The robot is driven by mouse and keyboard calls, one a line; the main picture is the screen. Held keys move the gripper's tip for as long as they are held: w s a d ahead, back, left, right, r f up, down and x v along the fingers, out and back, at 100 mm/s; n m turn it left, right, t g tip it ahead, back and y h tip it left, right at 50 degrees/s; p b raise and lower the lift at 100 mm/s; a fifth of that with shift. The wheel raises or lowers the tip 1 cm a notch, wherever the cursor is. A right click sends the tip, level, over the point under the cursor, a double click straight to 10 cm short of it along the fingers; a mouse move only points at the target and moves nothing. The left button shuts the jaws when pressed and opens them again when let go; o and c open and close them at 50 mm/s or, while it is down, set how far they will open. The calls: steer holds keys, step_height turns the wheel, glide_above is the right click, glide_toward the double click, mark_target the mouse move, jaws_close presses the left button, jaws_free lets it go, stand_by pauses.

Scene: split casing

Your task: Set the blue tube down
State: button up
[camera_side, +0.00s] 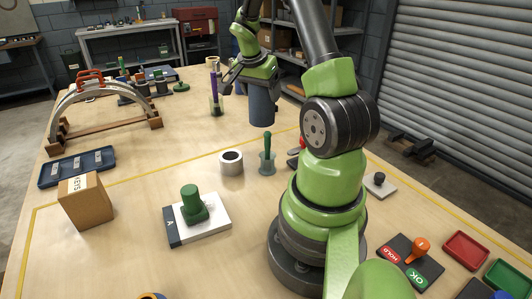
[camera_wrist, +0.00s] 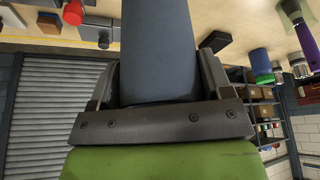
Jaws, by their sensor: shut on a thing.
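The blue tube (camera_side: 262,107) is a dull blue-grey cylinder, held about upright over the far right part of the table. My gripper (camera_side: 253,79) is shut on its upper part. In the wrist view the tube (camera_wrist: 158,45) stands between the two dark jaws of my gripper (camera_wrist: 160,85) and runs out of the top of the picture. I cannot tell whether its lower end touches the table.
A purple-handled tool (camera_side: 214,85) stands left of the tube. A curved rack (camera_side: 100,100) is at the left. The table between (camera_side: 185,135) is clear.

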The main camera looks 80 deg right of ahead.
mark_target(266, 125)
steer(key=shift+m, duration=0.3)
steer(key=f, duration=0.2)
steer(key=s+f, duration=0.1)
steer(key=f, duration=0.2)
steer(key=shift+s+d, duration=0.15)
steer(key=shift+f, duration=2.45)
steer(key=shift+f, duration=0.1)
steer(key=o, duration=0.9)
steer(key=shift+o, duration=0.2)
